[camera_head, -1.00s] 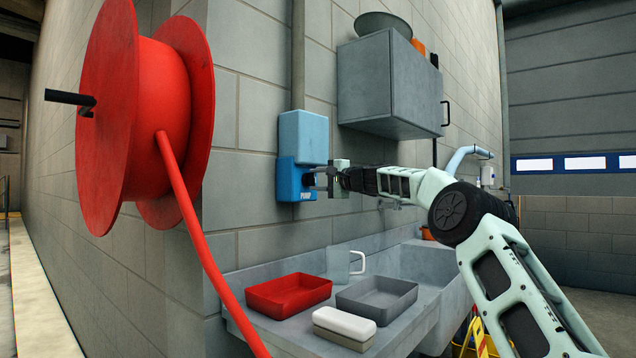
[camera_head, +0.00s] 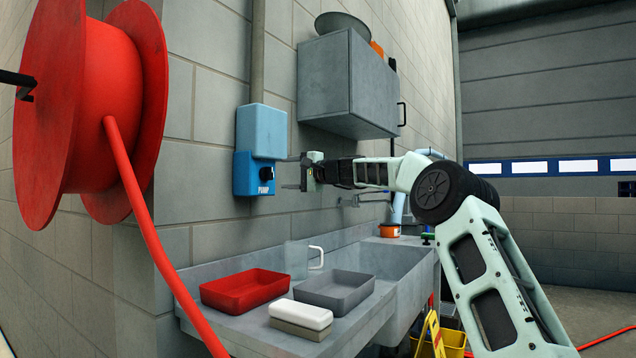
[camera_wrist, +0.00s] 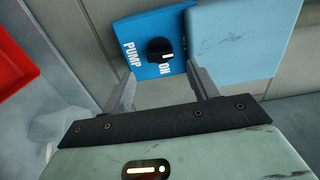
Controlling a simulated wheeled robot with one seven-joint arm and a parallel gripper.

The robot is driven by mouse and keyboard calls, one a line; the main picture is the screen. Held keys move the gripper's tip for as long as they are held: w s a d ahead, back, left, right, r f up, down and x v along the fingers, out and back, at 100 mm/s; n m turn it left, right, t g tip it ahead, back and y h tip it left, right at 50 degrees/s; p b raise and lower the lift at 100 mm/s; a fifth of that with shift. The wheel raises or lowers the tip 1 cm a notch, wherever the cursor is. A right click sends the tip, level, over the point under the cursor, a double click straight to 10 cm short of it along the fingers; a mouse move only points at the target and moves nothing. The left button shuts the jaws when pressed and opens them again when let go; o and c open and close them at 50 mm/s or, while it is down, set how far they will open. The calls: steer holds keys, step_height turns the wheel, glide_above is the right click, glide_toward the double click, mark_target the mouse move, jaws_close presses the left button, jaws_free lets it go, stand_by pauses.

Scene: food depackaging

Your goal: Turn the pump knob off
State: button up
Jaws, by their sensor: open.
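The blue pump box (camera_head: 254,174) is mounted on the block wall, with a light blue cover above it. Its black knob (camera_head: 266,173) shows on the front, and it also shows in the wrist view (camera_wrist: 159,50) between the words PUMP and ON. A white mark on the knob points toward the ON side. My gripper (camera_head: 286,173) is open and empty, a short gap to the right of the knob in the head view. In the wrist view its two fingers (camera_wrist: 160,82) are spread on either side below the knob, not touching it.
A grey cabinet (camera_head: 345,85) hangs above right. A red tray (camera_head: 243,290) and a grey tray (camera_head: 336,289) sit on the counter below.

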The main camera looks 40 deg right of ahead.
steer(key=b+v, duration=0.3)
steer(key=v, duration=0.9)
